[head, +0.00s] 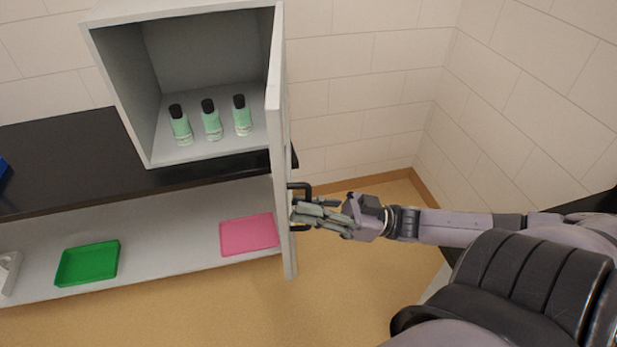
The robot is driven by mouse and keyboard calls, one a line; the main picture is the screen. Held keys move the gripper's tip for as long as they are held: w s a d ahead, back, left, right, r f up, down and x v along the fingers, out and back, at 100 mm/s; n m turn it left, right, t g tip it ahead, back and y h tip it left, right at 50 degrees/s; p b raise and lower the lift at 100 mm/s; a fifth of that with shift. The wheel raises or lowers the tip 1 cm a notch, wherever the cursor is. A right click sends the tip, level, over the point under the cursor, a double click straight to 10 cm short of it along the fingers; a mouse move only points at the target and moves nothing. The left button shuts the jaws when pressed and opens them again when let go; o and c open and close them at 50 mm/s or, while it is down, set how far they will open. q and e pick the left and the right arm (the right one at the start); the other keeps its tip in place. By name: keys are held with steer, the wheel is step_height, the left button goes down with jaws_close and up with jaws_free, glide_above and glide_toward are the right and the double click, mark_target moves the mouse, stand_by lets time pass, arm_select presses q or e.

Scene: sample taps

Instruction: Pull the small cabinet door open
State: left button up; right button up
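The small grey cabinet (120,80) stands on the dark counter in the head view. Its door (279,150) stands swung open at the cabinet's right side and is seen nearly edge-on. The black handle (306,187) is on the door's right face. My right gripper (302,213) is at the handle, its fingers pointing left toward the door. The fingers overlap the handle, and I cannot tell whether they are closed on it. Three green bottles with black caps, one of them the middle bottle (212,122), stand inside the cabinet. My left gripper is not in view.
Below the dark counter (60,165) is a grey surface (165,250) with a green tray (88,263) and a pink mat (249,234). A white object (8,272) and a blue object (2,170) show at the left edge. A tiled wall is behind. Floor is open right of the door.

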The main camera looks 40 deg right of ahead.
steer(key=shift+o, duration=0.4)
steer(key=v, duration=1.2)
steer(key=shift+s+f, duration=0.1)
